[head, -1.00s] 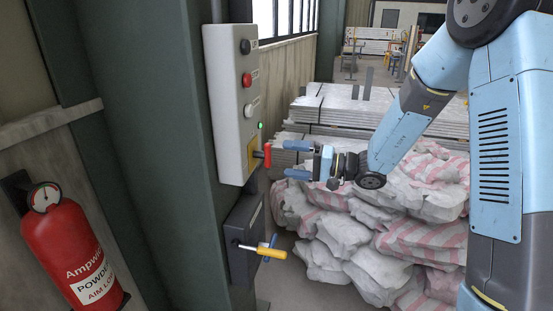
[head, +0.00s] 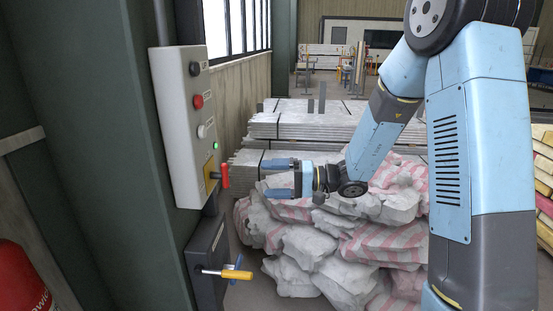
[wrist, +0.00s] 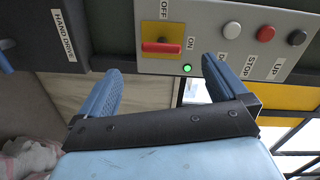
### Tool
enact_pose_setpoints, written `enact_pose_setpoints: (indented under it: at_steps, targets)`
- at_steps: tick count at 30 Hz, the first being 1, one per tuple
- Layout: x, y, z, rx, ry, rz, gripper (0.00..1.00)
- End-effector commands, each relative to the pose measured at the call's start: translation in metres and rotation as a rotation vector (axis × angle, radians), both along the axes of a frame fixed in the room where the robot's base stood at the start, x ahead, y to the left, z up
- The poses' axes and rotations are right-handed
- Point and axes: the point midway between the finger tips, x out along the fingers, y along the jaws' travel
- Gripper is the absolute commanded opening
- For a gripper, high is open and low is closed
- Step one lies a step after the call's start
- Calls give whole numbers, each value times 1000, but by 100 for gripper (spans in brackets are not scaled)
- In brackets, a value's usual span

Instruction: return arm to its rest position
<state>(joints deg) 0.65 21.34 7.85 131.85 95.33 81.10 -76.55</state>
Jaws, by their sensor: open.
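My gripper (head: 281,178) is open and empty, its two blue fingers pointing left toward the grey control box (head: 180,130). A gap separates the fingertips from the red switch handle (head: 223,175) on the box. In the wrist view my gripper (wrist: 160,85) shows spread fingers with nothing between them. There the red handle (wrist: 162,47) lies across its yellow plate, by the OFF and ON labels, and a green light (wrist: 187,68) is lit. My blue arm reaches in from the right, bent at the elbow.
Below the box is a dark hand-drive unit (head: 207,265) with a yellow-handled crank (head: 236,274). Piled sacks (head: 330,235) lie under and behind my gripper, with stacked boards (head: 310,125) beyond. A red extinguisher (head: 22,285) is at lower left.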

Motion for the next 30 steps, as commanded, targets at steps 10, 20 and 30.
enact_pose_setpoints:
  at_steps: [10,20,30]
  targets:
    - [-76,-25,34,-305,28,156,100]
    - [-137,-72,48,-658,31,164,100]
    - [-181,-137,62,-1012,-13,13,100]
